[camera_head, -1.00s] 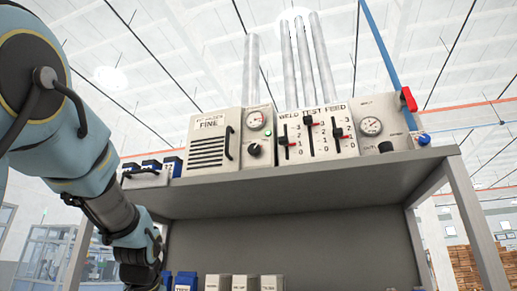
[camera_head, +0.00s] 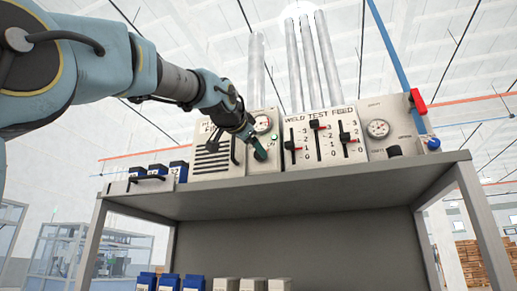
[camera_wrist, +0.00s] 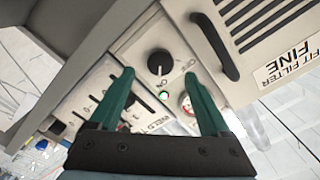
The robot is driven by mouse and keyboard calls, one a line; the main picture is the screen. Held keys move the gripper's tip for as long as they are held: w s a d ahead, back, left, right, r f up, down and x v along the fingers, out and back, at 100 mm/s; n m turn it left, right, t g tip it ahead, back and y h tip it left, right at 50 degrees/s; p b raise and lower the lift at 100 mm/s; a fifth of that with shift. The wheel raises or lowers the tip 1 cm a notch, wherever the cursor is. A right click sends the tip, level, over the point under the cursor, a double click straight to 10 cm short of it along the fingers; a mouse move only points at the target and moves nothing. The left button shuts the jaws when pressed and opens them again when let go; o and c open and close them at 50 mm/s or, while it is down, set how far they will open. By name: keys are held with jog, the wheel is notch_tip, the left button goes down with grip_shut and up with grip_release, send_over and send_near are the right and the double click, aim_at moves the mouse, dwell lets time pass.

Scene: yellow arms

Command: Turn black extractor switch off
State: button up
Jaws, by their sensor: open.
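The black extractor switch is a round knob (camera_wrist: 158,62) on a pale panel (camera_wrist: 135,45), seen in the wrist view. A white mark on it points toward the "ON" lettering, and a small green lamp (camera_wrist: 163,94) glows beside it. My gripper (camera_wrist: 159,76) is open, with its two green fingers spread to either side of the knob in this view. I cannot tell whether they touch it. In the head view my gripper (camera_head: 259,150) is at the panel and hides the knob.
The "FINE" filter box (camera_head: 212,160) with its black handle adjoins the panel on the left. A gauge (camera_head: 262,124) is above the knob. The slider panel (camera_head: 321,138) with red-marked levers stands to the right. All sit on a grey shelf (camera_head: 300,188).

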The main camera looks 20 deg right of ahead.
jog(key=shift+p+x, duration=0.95)
jog(key=shift+x, duration=1.75)
jog(key=shift+c, duration=0.4)
grip_shut()
jog(key=shift+n, duration=0.3)
jog(key=shift+n+b, duration=2.05)
jog(key=shift+n, duration=6.55)
